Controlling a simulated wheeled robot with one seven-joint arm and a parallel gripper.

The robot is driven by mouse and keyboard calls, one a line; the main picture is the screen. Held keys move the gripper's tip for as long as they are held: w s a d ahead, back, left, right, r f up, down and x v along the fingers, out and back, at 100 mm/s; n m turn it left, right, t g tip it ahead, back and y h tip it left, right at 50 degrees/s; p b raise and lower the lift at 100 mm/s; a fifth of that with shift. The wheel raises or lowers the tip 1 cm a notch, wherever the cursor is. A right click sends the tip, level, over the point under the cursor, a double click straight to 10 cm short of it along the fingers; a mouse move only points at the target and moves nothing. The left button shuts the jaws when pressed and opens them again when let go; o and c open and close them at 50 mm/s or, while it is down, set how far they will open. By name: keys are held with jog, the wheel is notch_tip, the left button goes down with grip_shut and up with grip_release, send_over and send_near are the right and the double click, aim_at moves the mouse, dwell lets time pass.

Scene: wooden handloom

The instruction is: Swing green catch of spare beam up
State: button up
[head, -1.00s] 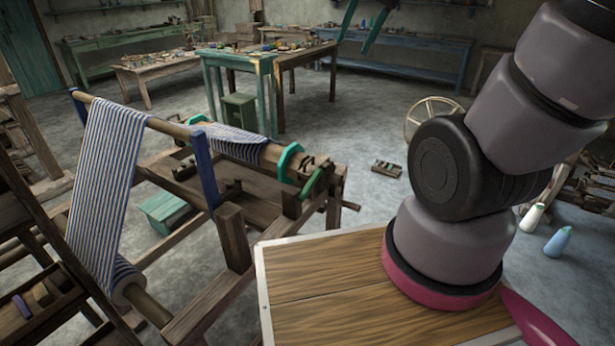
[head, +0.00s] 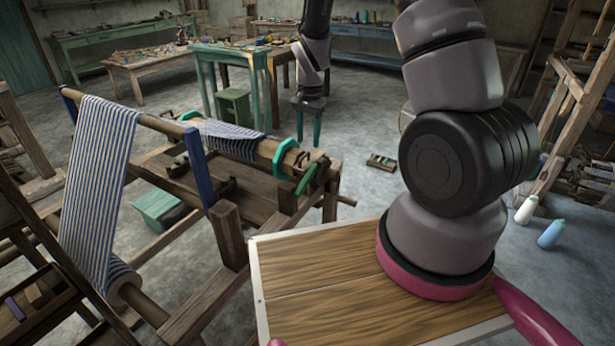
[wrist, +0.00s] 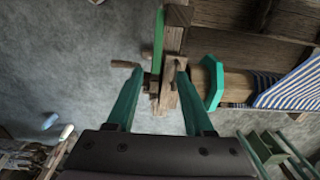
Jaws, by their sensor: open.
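The green catch (head: 306,179) is a slim bar at the near right end of the spare beam (head: 272,151), slanting beside the wooden bearing. In the wrist view the green catch (wrist: 158,42) lies past my fingertips, just left of the wooden end post. The beam carries striped cloth and a green octagonal flange (head: 288,158), which also shows in the wrist view (wrist: 213,83). My gripper (head: 308,140) is open and points down, apart from the catch, above it in the head picture. In the wrist view my gripper (wrist: 158,72) has its empty fingers either side of the post end.
A wooden peg handle (wrist: 125,65) sticks out near my left fingertip in the wrist view. The loom frame (head: 232,235) and striped cloth (head: 100,160) fill the left. A small tray (head: 382,162) lies on otherwise open floor right of the beam.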

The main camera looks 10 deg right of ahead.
aim_at(307, 175)
notch_tip(307, 175, down, 4)
jog(key=shift+r, duration=0.1)
notch_tip(307, 175, down, 10)
jog(key=shift+a+f, duration=0.1)
jog(key=shift+f, duration=0.1)
grip_shut()
dwell(1.6)
